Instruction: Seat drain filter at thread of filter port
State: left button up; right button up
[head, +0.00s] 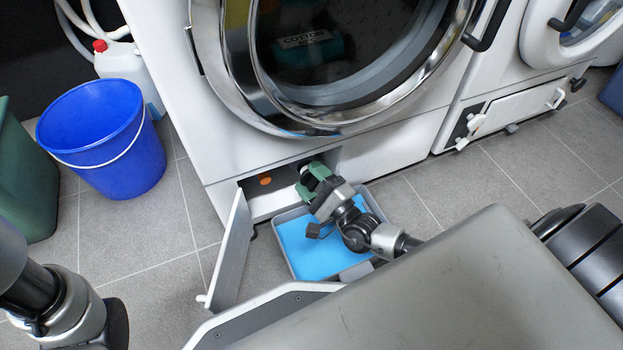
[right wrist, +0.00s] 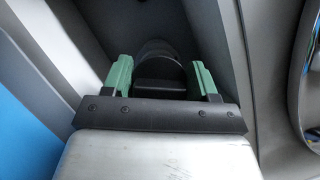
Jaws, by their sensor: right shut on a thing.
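My right gripper (head: 312,178) reaches into the low service opening of the washing machine (head: 400,152). Its green fingers are shut on the drain filter (right wrist: 158,72), a dark part with a raised grip bar. In the right wrist view the fingers (right wrist: 160,78) stand on either side of that bar, and a rounded dark shape lies just beyond it. The port and its thread are hidden behind the filter and gripper, so I cannot tell whether the filter touches the thread. My left arm enters at the lower left; its gripper is not in view.
The opening's flap (head: 231,252) hangs open at the left. A grey tray (head: 286,262) with blue inside lies below the gripper. An orange round part (head: 265,181) shows inside the opening. A blue bucket (head: 105,140) and white jug (head: 125,65) stand left.

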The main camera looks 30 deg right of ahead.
jog(key=shift+w, duration=0.65)
jog(key=shift+w, duration=0.5)
jog(key=o, duration=1.1)
jog(key=shift+s+d, duration=0.1)
jog(key=shift+s, duration=0.05)
jog(key=shift+s+d, duration=0.1)
jog(key=shift+s, duration=0.2)
jog(key=p+v, duration=0.4)
jog(key=v, duration=0.6)
